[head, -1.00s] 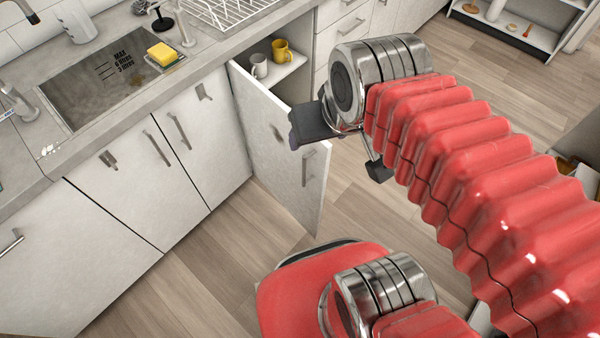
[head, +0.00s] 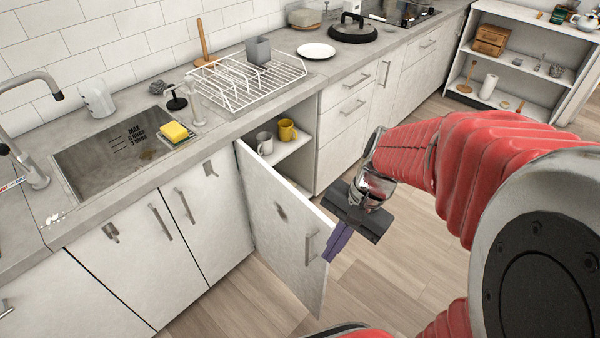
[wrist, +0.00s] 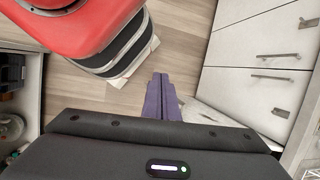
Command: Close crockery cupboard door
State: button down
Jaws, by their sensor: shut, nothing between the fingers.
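The white crockery cupboard door (head: 283,228) stands open in the head view, swung out from the counter front. It has a metal bar handle (head: 309,246) near its free edge. Behind it, the open cupboard shelf (head: 297,150) holds a grey mug (head: 264,143) and a yellow mug (head: 287,130). My gripper (head: 330,258) is at the door's free edge, its purple fingers shut together and empty. I cannot tell whether they touch the door. The wrist view shows the shut fingers (wrist: 162,84) pointing away over the floor. A pale panel (wrist: 225,116) beside them is partly hidden by my gripper.
Other cupboard doors (head: 145,250) left of the open one are closed. White drawers (head: 347,112) stand to its right. The counter above carries a sink (head: 95,160) and a dish rack (head: 250,80). The wooden floor (head: 375,285) near the door is clear.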

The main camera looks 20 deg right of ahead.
jog(key=d+f+m+t+y, duration=0.4)
jog(key=f+m+t, duration=0.3)
jog(key=f+m, duration=0.5)
jog(key=d+f+m+t+y, duration=0.4)
jog(key=f+m, duration=0.8)
jog(key=m, duration=1)
jog(key=t, duration=0.2)
jog(key=shift+s+d+f+m+t, duration=0.15)
jog(key=shift+s+f+m+t, duration=0.15)
jog(key=shift+m+t, duration=0.1)
jog(key=shift+w, duration=0.1)
jog(key=w+a, duration=0.3)
jog(key=w, duration=0.6)
jog(key=shift+d, duration=0.1)
